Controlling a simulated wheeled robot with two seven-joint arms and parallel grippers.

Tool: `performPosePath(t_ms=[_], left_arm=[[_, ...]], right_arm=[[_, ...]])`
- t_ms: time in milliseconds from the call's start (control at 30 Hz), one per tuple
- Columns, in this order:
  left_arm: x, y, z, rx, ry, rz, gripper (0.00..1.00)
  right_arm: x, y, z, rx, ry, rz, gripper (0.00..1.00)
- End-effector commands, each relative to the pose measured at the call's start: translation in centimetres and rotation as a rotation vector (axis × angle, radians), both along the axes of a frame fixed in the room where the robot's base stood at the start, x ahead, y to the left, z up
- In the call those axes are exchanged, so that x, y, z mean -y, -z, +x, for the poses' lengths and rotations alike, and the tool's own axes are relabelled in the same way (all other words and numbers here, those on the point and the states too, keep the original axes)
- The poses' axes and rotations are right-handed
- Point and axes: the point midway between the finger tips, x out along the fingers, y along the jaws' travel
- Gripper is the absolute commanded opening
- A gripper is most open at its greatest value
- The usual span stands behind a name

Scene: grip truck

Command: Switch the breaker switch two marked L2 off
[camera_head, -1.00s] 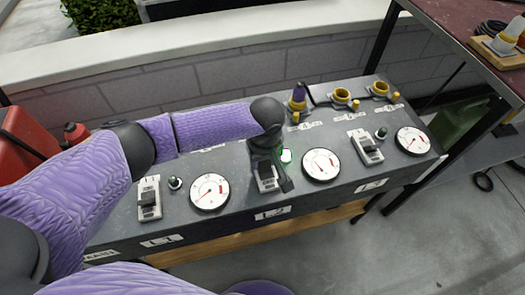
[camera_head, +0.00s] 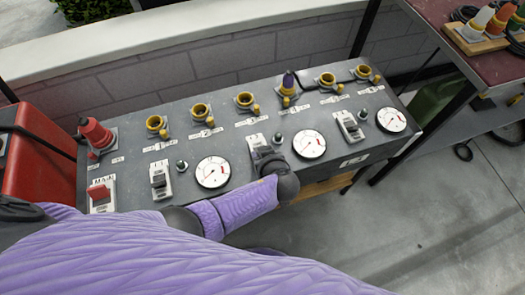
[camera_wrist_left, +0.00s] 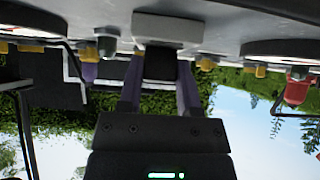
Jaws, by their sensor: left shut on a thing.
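The L2 breaker switch is the middle breaker on the dark panel. In the head view its white plate (camera_head: 256,140) shows above my left gripper (camera_head: 264,156). My gripper reaches it from the panel's near side and hides its lever. In the left wrist view, seen upside down, the white breaker housing (camera_wrist_left: 168,28) and the black lever (camera_wrist_left: 160,65) are at top centre. The two fingers of my left gripper (camera_wrist_left: 159,88) stand on either side of the lever, shut on it. The lever's position is hard to tell. My right gripper is not in view.
The L1 breaker (camera_head: 158,180) and the red main switch (camera_head: 100,193) are to the left; the L3 breaker (camera_head: 350,124) is to the right. A round gauge (camera_head: 309,144) sits right beside L2. Yellow sockets (camera_head: 245,99) line the panel's back. A red case (camera_head: 38,160) stands at left.

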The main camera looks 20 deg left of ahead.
Motion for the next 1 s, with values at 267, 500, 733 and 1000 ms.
performPosePath(t_ms=[267,500,733,1000], left_arm=[[0.0,0.5,-0.3,0.083,-0.002,0.059,0.00],[0.0,0.3,-0.3,0.109,-0.002,0.078,0.00],[0.0,0.2,-0.3,0.112,-0.002,0.080,0.00],[0.1,0.2,-0.3,0.111,-0.002,0.078,0.74]], right_arm=[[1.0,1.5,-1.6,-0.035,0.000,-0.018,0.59],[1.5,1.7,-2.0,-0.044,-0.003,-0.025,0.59],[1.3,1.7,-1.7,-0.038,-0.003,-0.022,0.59],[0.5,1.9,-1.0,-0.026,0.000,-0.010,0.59]])
